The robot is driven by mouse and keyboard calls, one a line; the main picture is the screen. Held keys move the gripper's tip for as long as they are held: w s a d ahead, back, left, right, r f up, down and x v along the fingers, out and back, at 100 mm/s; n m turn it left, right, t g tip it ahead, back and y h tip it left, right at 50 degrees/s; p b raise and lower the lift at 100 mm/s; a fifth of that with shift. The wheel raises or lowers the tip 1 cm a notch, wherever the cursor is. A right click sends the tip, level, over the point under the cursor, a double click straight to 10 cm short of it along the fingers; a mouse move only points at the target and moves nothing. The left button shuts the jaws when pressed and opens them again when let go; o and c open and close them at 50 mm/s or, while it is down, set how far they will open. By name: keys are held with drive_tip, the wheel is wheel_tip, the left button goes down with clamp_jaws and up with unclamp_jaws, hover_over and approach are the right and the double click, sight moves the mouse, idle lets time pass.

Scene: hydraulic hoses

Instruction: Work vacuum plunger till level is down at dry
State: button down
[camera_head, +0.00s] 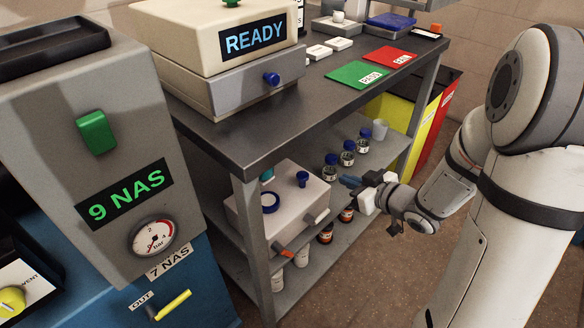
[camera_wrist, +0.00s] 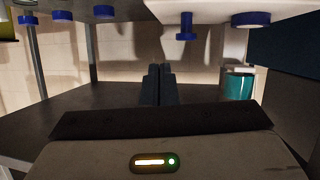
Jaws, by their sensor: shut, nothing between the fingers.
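A white box unit (camera_head: 285,225) stands on the shelf under the bench. A blue plunger knob (camera_head: 303,178) rises on a short stem from its top; it also shows in the inverted-looking wrist view (camera_wrist: 186,26). I cannot read a liquid level or dry mark. My gripper (camera_head: 347,182) is shut and empty, right of the plunger and apart from it. Its fingers (camera_wrist: 158,75) show in the wrist view.
Several blue-lidded bottles (camera_head: 348,158) stand on the shelf behind my gripper, with brown bottles (camera_head: 326,233) below. The bench top (camera_head: 270,128) overhangs the box, and a bench leg (camera_head: 254,250) stands at its left. A grey counter unit (camera_head: 110,150) fills the left side. Floor is open at right.

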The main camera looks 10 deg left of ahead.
drive_tip(key=s+d+r+m+g+h, duration=0.25)
drive_tip(key=d+m+h, duration=0.35)
drive_tip(key=d+h, duration=0.4)
drive_tip(key=s+a+r+m+g, duration=0.1)
drive_tip(key=s+g, duration=0.2)
drive_tip(key=s, duration=0.5)
drive_tip(key=s+a+r+m+g, duration=0.1)
drive_tip(key=s+a+m+g, duration=0.1)
drive_tip(key=s, duration=0.7)
drive_tip(key=shift+s+a+r+m+g, duration=0.2)
drive_tip(key=shift+s+m+g, duration=0.1)
drive_tip(key=shift+g, duration=0.45)
